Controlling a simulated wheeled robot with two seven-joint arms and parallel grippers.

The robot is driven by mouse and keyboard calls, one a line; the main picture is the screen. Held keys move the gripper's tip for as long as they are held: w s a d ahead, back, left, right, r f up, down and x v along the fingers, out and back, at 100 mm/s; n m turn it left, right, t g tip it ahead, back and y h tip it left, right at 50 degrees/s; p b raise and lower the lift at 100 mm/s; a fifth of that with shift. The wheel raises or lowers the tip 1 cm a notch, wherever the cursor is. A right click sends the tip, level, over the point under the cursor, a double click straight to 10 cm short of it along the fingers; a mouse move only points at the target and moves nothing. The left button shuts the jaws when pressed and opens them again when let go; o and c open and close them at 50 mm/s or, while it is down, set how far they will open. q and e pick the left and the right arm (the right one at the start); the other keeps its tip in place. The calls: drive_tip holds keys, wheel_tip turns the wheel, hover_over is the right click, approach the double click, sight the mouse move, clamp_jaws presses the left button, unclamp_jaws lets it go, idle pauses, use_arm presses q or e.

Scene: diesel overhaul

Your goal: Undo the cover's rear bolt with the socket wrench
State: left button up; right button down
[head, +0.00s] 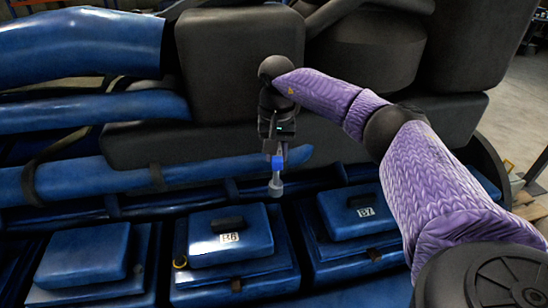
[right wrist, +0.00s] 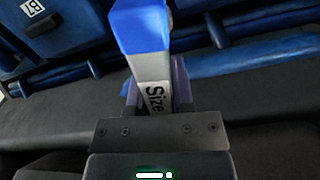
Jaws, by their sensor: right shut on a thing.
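My right gripper (head: 279,146) is shut on the socket wrench (head: 276,176) and holds it hanging down, grey socket end lowest. In the right wrist view the wrench (right wrist: 143,40) has a blue part and a pale shaft marked "Size", between my right fingers (right wrist: 157,92). In the head view the wrench is above and behind the blue cover marked B6 (head: 258,243), near its rear right corner. It looks apart from the cover. I cannot make out a rear bolt. My left gripper is not in view.
A blue cover marked B7 (head: 340,225) is to the right, and another blue cover (head: 85,255) is to the left. Blue pipes (head: 75,183) and large dark engine housings (head: 235,65) rise close behind the wrench.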

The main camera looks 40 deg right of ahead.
sight(274, 183)
drive_tip(key=shift+w+n, duration=0.3)
drive_tip(key=m, duration=0.3)
drive_tip(key=shift+a+f, duration=0.1)
drive_tip(key=shift+f, duration=0.15)
drive_tip(key=m, duration=0.3)
drive_tip(key=shift+s+f, duration=0.1)
drive_tip(key=shift+f, duration=0.1)
wheel_tip(274, 183, down, 2)
drive_tip(key=m+b, duration=0.4)
drive_tip(key=m, duration=0.4)
drive_tip(key=shift+f+m, duration=0.15)
drive_tip(key=shift+m, duration=0.25)
drive_tip(key=shift+s+r+m+p, duration=0.1)
drive_tip(key=shift+r+m+p, duration=0.15)
drive_tip(key=shift+m+p, duration=0.75)
drive_tip(key=m, duration=0.3)
drive_tip(key=f+m+p, duration=0.1)
drive_tip(key=m, duration=0.1)
drive_tip(key=shift+m, duration=0.4)
drive_tip(key=shift+f+b, duration=1.2)
drive_tip(key=shift+f, duration=0.55)
